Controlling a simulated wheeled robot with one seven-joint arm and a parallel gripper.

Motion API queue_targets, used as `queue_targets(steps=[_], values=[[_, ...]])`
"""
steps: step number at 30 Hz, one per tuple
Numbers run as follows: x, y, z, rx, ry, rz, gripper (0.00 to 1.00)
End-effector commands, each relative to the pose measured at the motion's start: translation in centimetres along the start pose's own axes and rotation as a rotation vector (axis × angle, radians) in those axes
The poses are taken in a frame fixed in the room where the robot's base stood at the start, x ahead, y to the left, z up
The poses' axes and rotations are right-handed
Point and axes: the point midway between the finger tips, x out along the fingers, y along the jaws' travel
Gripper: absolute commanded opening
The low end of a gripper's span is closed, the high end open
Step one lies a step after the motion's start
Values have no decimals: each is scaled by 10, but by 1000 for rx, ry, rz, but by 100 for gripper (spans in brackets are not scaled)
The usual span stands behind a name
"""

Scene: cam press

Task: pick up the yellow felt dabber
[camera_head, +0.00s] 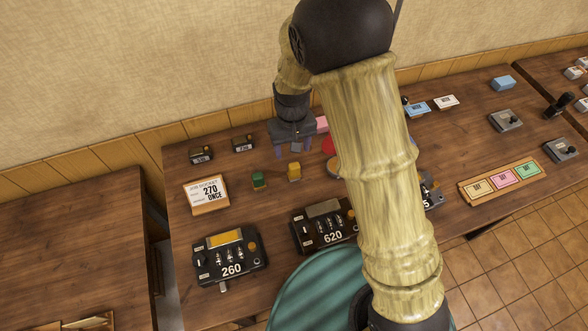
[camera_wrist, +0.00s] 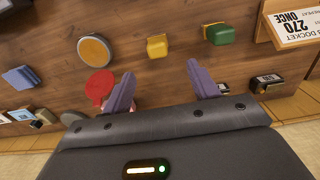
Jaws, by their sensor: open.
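The yellow felt dabber (camera_head: 294,171) is a small yellow block on the wooden bench, just right of a green dabber (camera_head: 258,180). In the wrist view the yellow dabber (camera_wrist: 157,47) lies ahead of the space between the fingertips, with the green dabber (camera_wrist: 220,34) to its right. My gripper (camera_head: 294,150) is open and empty, its purple fingers above the bench, a little behind the yellow dabber in the head view. The fingers (camera_wrist: 161,73) also show spread in the wrist view, apart from the dabber.
A red disc (camera_wrist: 100,83) is close to the left finger, with a round orange-topped pad (camera_wrist: 94,50) beyond it. A docket sign (camera_head: 206,194) reading 270 stands at left. Counter boxes marked 260 (camera_head: 230,257) and 620 (camera_head: 324,225) stand nearer. My arm hides part of the bench.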

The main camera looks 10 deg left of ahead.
Motion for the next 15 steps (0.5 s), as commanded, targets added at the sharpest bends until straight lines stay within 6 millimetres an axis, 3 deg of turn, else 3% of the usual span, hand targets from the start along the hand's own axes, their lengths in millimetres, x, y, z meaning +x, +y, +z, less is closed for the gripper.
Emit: queue_targets(steps=[9, 15], values=[[49, 0, 1, -1, -5, 0, 60], [68, 0, 0, -1, -1, 0, 60]])
